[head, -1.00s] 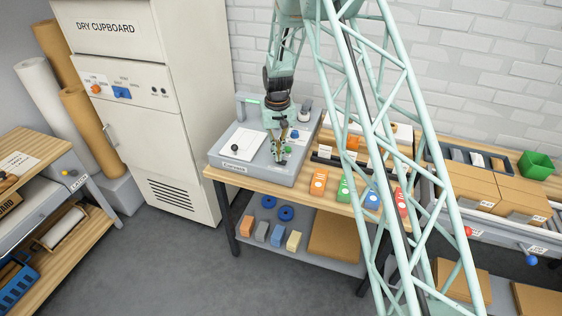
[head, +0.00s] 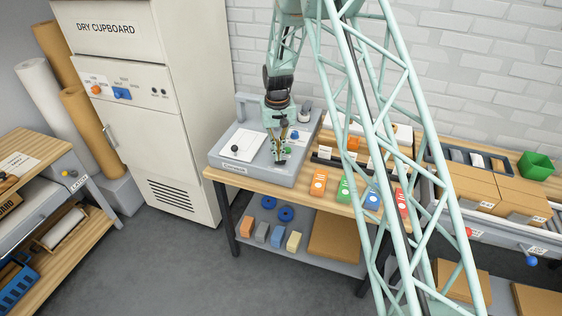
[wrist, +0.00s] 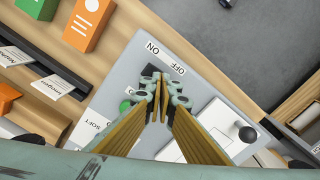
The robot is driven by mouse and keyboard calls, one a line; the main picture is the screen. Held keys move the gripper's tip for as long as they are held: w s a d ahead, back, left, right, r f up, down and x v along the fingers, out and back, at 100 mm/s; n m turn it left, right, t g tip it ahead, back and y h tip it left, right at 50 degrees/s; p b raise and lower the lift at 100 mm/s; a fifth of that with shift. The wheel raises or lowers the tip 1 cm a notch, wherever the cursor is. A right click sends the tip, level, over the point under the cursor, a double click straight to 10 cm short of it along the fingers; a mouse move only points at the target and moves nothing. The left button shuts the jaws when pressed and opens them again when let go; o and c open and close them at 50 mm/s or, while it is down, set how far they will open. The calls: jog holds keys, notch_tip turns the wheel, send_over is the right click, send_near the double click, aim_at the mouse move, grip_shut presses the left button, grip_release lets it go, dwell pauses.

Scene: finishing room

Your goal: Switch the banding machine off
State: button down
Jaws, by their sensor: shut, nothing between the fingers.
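The banding machine (head: 226,171) is a grey bench unit at the left end of the wooden table in the head view. Its grey top also shows in the wrist view (wrist: 132,72), with an ON label (wrist: 152,48) and an OFF label (wrist: 179,69) near one edge. My gripper (head: 280,161) is shut and empty, pointing down low over the machine's right front. In the wrist view my closed fingertips (wrist: 163,84) sit just beside the two labels and hide the switch there. Whether they touch it I cannot tell. A green button (wrist: 125,106) is partly hidden beside the fingers.
A white plate and a black knob (head: 236,147) are on the machine's left part. Orange, green, blue and red boxes (head: 319,182) stand along the table to the right. The dry cupboard (head: 144,120) stands close on the left. The floor in front is clear.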

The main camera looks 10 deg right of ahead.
jog(key=shift+r+p, duration=0.8)
jog(key=shift+r, duration=2.1)
jog(key=s+r+t+b, duration=0.2)
jog(key=s+r+b, duration=0.4)
jog(key=s+r, duration=1.9)
jog(key=s+r+t+b, duration=0.2)
jog(key=s+b, duration=0.3)
jog(key=s, duration=2.8)
jog(key=shift+r+n+b, duration=0.35)
jog(key=shift+r+n, duration=0.05)
jog(key=shift+r, duration=0.3)
